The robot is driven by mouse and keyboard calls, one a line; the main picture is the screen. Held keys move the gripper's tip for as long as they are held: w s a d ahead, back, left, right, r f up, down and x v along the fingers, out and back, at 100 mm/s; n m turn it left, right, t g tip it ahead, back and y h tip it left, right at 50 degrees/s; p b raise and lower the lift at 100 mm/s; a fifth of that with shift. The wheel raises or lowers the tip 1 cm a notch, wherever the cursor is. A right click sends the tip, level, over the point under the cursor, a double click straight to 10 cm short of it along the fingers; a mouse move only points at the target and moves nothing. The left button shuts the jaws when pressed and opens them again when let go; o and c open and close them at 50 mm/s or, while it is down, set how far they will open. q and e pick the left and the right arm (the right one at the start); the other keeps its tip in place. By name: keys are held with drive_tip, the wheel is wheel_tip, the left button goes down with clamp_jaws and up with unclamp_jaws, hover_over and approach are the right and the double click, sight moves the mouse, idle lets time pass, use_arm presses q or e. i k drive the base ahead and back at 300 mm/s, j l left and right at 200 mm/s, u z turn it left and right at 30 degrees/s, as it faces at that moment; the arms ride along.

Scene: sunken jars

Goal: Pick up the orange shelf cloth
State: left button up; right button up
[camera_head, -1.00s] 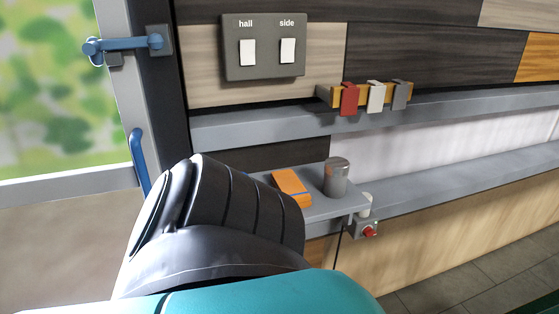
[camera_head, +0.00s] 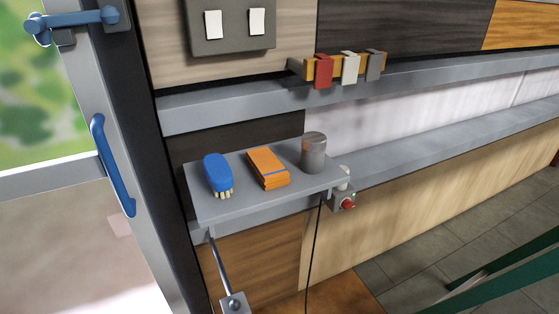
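The orange shelf cloth (camera_head: 267,168) lies folded on a small grey shelf (camera_head: 240,208) fixed to the wall. Neither of my grippers shows in the head view.
A ledge above holds a rack with red, white and grey clips (camera_head: 323,70). A small box with a red button (camera_head: 345,200) sits at the shelf's right end. A blue door handle (camera_head: 113,166) is at left. A metal strut (camera_head: 220,265) runs below the shelf.

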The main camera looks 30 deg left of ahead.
sight(271, 174)
drive_tip(key=u, duration=0.9)
